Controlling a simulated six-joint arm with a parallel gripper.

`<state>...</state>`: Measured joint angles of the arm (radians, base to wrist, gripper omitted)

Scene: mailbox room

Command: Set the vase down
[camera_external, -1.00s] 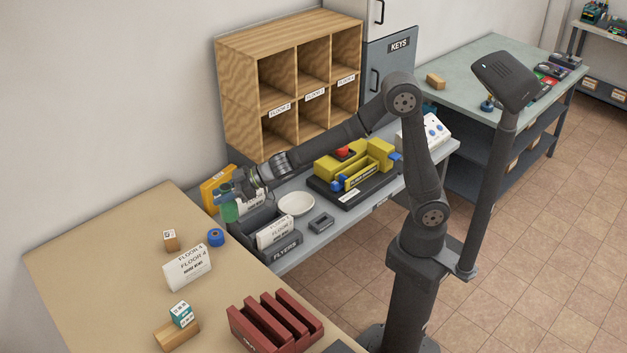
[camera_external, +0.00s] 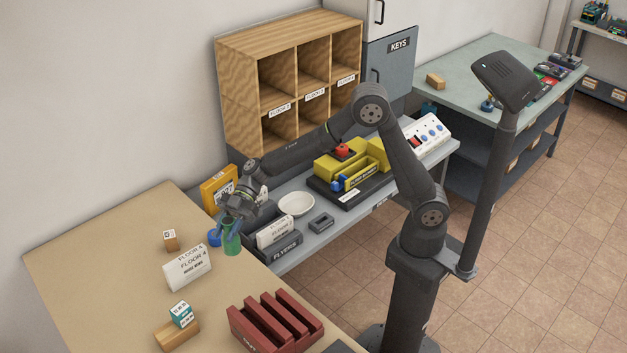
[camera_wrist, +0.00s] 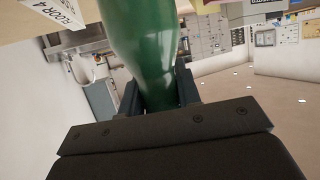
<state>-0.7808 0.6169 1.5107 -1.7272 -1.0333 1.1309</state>
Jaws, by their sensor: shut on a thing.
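The green vase (camera_external: 232,241) is held by my gripper (camera_external: 236,217), which is shut on its upper part. In the external view it stands close to upright at the right edge of the tan table, beside the blue roll. I cannot tell whether its base touches the tabletop. In the wrist view the green vase (camera_wrist: 144,40) fills the upper middle, clasped between the two dark fingers (camera_wrist: 160,95).
The tan table (camera_external: 110,260) holds a blue roll (camera_external: 214,238), a FLOOR 4 card (camera_external: 187,266), small blocks (camera_external: 171,240) and a red rack (camera_external: 275,322).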

